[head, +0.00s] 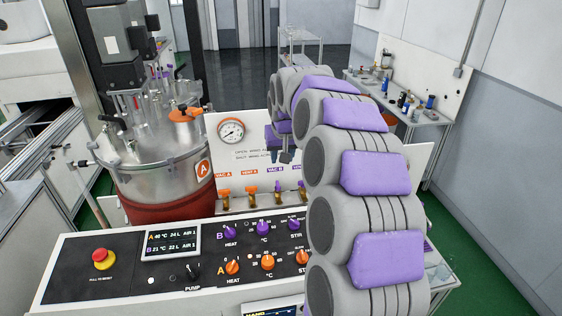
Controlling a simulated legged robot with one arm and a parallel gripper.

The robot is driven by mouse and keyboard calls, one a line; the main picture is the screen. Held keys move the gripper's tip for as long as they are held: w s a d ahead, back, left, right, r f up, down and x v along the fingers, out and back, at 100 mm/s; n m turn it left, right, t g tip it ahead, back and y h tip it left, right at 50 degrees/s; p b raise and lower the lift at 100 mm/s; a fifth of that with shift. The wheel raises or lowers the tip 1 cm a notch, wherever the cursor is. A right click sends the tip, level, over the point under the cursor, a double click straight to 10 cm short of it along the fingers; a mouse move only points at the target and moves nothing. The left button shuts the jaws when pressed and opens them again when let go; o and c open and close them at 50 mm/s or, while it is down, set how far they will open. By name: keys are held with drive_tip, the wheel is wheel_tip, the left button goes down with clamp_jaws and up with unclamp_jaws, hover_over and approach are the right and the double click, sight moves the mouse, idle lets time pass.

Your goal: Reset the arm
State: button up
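My arm, with grey rounded links and purple pads, rises from the bottom right of the head view and arches away toward the middle. My gripper (286,157) hangs at its far end, just right of the pressure gauge and above the row of valves. It is small and partly hidden behind my own arm links. I cannot tell whether its fingers are apart or together. I see nothing held in it.
A control panel (130,262) with knobs and a red stop button (103,259) spans the front. A steel vessel (170,168) stands left, beside a gauge (231,131) and small valves (250,197). A bench (418,117) with bottles stands back right. Green floor shows at right.

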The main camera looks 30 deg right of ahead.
drive_tip(key=shift+r, duration=0.1)
drive_tip(key=s+a+f+n+g+y+b, duration=0.1)
drive_tip(key=s+a+f+g+b, duration=0.15)
drive_tip(key=s+a, duration=0.65)
drive_tip(key=s+a+f+n+g+b, duration=0.15)
drive_tip(key=s+a+f, duration=0.3)
drive_tip(key=s, duration=0.75)
drive_tip(key=s+a+f+g+b, duration=0.1)
drive_tip(key=s+f, duration=0.3)
drive_tip(key=s, duration=0.7)
drive_tip(key=s+a+f+g+b, duration=0.1)
drive_tip(key=s+a+f+b, duration=0.1)
drive_tip(key=s, duration=0.9)
wheel_tip(320, 180, down, 3)
drive_tip(key=shift+s+a+r+n, duration=0.1)
drive_tip(key=shift+s+a+n, duration=0.25)
drive_tip(key=shift+a, duration=0.1)
drive_tip(key=shift+o, duration=0.2)
drive_tip(key=shift+w, duration=0.1)
